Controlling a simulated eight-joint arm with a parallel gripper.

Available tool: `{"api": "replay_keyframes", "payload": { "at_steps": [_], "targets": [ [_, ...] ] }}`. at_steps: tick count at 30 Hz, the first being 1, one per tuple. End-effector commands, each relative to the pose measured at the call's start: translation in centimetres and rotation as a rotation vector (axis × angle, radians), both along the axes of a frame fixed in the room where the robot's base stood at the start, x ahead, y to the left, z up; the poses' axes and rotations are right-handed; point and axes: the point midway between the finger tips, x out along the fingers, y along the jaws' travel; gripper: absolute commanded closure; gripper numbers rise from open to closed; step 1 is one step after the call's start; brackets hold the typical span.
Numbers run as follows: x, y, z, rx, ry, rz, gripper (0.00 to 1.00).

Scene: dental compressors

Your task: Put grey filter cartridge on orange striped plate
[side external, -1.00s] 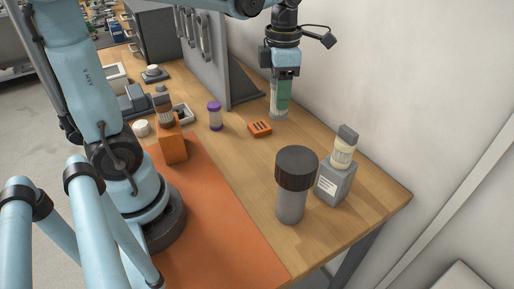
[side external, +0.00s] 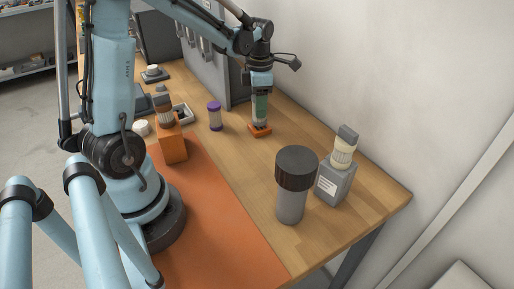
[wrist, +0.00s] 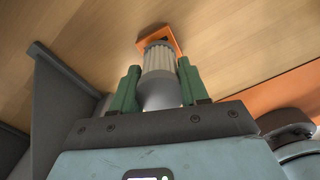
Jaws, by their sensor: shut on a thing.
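My gripper (side external: 260,108), with green fingers, is shut on the grey filter cartridge. In the wrist view the gripper (wrist: 160,88) has one finger on each side of the cartridge (wrist: 160,62), a pale grey ribbed cylinder. In the side view the cartridge is mostly hidden by the fingers and looks upright. The orange striped plate (side external: 260,132) lies flat on the table directly under the gripper. In the wrist view the plate (wrist: 144,43) shows around the cartridge's far end. I cannot tell whether the cartridge touches the plate.
A grey canister with a dark cap (side external: 291,190) and a grey block with a cream filter on it (side external: 335,180) stand front right. A purple-capped cylinder (side external: 215,117) stands left of the plate. A grey upright panel (side external: 205,62) is behind. An orange mat (side external: 215,215) covers the front left.

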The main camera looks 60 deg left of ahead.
Motion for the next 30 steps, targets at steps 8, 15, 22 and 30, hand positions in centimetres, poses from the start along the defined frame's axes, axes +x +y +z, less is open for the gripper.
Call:
{"api": "replay_keyframes", "payload": {
  "at_steps": [8, 15, 22, 30],
  "targets": [
    [0.00, -0.05, -1.08, 0.000, 0.000, 0.000, 0.89],
    [0.02, -0.04, -1.36, 0.000, 0.000, 0.000, 0.89],
    [0.02, -0.04, -1.36, 0.000, 0.000, 0.000, 0.31],
    [0.00, -0.05, -1.22, 0.000, 0.000, 0.000, 0.31]
  ]
}}
